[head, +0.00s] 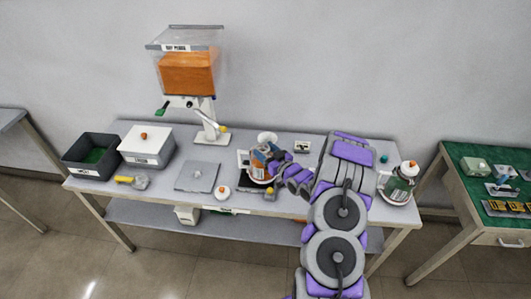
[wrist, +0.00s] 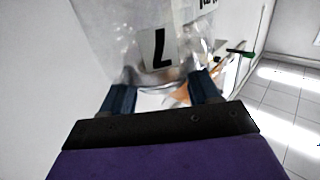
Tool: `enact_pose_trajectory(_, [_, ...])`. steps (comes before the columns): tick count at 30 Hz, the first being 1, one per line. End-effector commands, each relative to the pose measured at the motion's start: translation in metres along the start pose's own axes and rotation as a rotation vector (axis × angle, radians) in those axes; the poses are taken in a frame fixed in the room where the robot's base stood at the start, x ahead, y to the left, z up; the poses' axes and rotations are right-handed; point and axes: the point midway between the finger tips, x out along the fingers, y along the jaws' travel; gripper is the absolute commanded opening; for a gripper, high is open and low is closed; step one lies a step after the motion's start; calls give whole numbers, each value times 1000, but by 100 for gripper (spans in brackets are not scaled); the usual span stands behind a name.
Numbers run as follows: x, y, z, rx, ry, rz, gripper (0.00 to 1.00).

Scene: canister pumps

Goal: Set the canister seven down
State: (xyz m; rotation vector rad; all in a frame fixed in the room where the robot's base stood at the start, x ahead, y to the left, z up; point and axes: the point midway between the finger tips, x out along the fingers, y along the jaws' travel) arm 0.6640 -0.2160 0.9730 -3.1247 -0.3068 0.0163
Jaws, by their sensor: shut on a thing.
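The clear canister (wrist: 150,25) fills the top of the wrist view, with a white label bearing a dark mark that reads as a 7 turned over. My gripper (wrist: 163,95) has its two dark fingers shut on the canister's near end. In the head view the canister (head: 259,160), with orange-brown contents, is upright over the middle of the table, at the end of my arm. My gripper (head: 277,166) meets its right side and hides part of it. A dark-and-white pad (head: 243,161) shows beside and below it. Whether the canister touches anything beneath cannot be told.
The grey table (head: 160,195) holds a dispenser with orange contents (head: 187,72), a black bin (head: 91,155), a white box (head: 146,147), a grey plate (head: 197,177) and a small white lid (head: 222,193). Another canister (head: 399,187) stands at the right end. A green-topped table (head: 480,165) is further right.

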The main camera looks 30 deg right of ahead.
Motion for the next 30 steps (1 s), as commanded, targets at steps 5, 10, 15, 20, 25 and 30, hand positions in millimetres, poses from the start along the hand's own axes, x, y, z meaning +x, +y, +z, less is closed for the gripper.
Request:
enact_pose_trajectory(5, [0, 0, 0, -2, 2, 0, 0])
enact_pose_trajectory(10, [0, 0, 1, -1, 1, 0, 73])
enact_pose_trajectory(15, [0, 0, 1, -1, 1, 1, 86])
enact_pose_trajectory(20, [0, 0, 1, -1, 1, 1, 86])
enact_pose_trajectory(25, [-6, 1, 1, 0, 0, 3, 86])
enact_pose_trajectory(30, [-30, 2, 2, 3, -3, 5, 86])
